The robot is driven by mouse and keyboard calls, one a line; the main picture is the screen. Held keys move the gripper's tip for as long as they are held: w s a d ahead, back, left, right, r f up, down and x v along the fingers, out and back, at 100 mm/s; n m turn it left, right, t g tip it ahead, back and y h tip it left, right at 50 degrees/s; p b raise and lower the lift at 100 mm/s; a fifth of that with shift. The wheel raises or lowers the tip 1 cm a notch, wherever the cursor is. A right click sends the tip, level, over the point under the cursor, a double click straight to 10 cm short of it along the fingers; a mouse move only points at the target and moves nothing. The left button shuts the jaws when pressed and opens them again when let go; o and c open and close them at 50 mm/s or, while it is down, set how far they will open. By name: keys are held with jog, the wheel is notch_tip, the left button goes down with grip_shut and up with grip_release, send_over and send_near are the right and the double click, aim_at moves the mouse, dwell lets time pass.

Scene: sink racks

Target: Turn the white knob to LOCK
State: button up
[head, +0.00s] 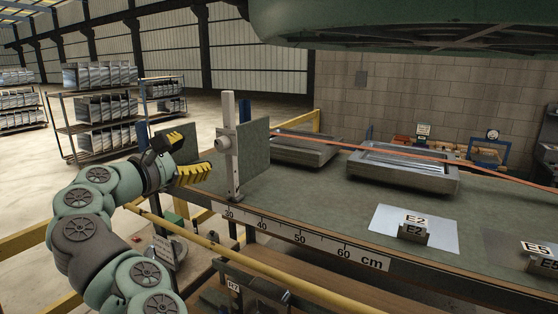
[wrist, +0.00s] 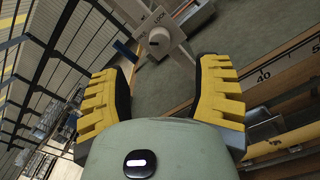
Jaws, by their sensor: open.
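The white knob (head: 222,143) sits on the side of an upright white post (head: 229,110) at the bench's left end. In the wrist view the knob (wrist: 158,38) is at top centre on a white plate with the word LOCK beside it. Its pointer direction is too small to tell. My gripper (head: 183,158) has yellow ribbed fingers and is left of the knob. In the wrist view the fingers (wrist: 161,75) are spread wide and empty, with the knob beyond the tips, apart from them.
A dark panel (head: 253,148) stands by the post. The green bench carries a ruler strip (head: 300,238) along its front edge, grey framed trays (head: 405,168) and an E2 block (head: 414,232). A yellow rail (head: 230,255) runs below the front edge. Open air separates gripper and post.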

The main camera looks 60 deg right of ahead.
aim_at(218, 145)
jog(key=d+p, duration=0.1)
jog(key=d, duration=0.1)
jog(key=d+p, duration=0.2)
jog(key=d, duration=0.1)
jog(key=d+p, duration=0.1)
jog(key=d, duration=0.1)
jog(key=shift+w+d+r+p, duration=0.15)
jog(key=shift+w+d+p, duration=0.15)
jog(key=shift+w+p, duration=0.05)
jog(key=shift+w+d+p, duration=0.1)
jog(key=shift+d+p, duration=0.25)
jog(key=shift+d, duration=0.35)
jog(key=shift+f, duration=0.2)
jog(key=shift+o, duration=0.3)
grip_shut()
